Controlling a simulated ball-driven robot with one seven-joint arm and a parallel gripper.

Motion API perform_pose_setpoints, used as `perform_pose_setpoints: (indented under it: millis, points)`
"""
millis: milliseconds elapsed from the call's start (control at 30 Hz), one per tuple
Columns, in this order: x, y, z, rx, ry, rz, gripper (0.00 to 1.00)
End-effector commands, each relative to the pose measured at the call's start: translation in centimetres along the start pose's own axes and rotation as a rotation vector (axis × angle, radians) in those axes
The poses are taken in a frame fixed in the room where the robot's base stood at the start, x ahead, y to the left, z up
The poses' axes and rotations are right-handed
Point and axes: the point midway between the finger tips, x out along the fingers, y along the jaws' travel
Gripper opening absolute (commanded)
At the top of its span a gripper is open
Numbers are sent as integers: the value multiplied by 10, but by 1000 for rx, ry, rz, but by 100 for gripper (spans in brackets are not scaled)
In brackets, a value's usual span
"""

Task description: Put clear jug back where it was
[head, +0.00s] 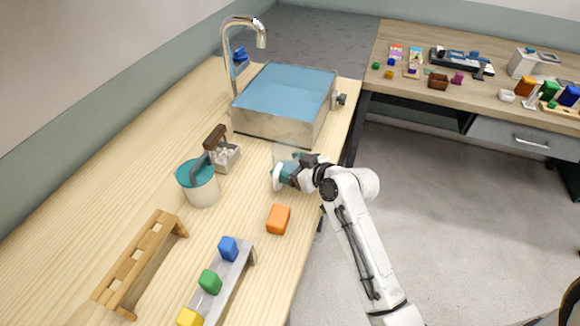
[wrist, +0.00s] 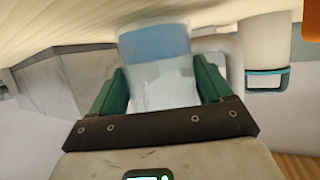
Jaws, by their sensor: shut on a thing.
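The clear jug (wrist: 157,62) is between the two green fingers of my gripper (wrist: 160,90), which is shut on it. The wrist view is upside down, with the table at the top. The jug looks upright, with a blue layer, apparently liquid, near its base and its pale handle (wrist: 228,62) on the right. In the head view my gripper (head: 284,170) is over the near side of the wooden table (head: 120,195), in front of the sink; the jug is only faint there. I cannot tell whether its base touches the table.
The sink (head: 268,126) with its tap (head: 236,50) stands behind. An orange block (head: 279,218), a block rack (head: 232,283) and a wooden rack (head: 140,262) lie nearer.

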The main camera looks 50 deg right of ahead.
Motion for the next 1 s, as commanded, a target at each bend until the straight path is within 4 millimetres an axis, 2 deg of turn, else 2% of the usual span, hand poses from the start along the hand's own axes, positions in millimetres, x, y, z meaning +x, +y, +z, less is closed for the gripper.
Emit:
perform_pose_setpoints:
  millis: [400,433,633,1000]
  points:
    - [3,0,8,0,2,1,35]
    - [3,0,8,0,1,1,81]
    - [3,0,7,0,1,0,100]
    - [-1,0,5,0,1,1,100]
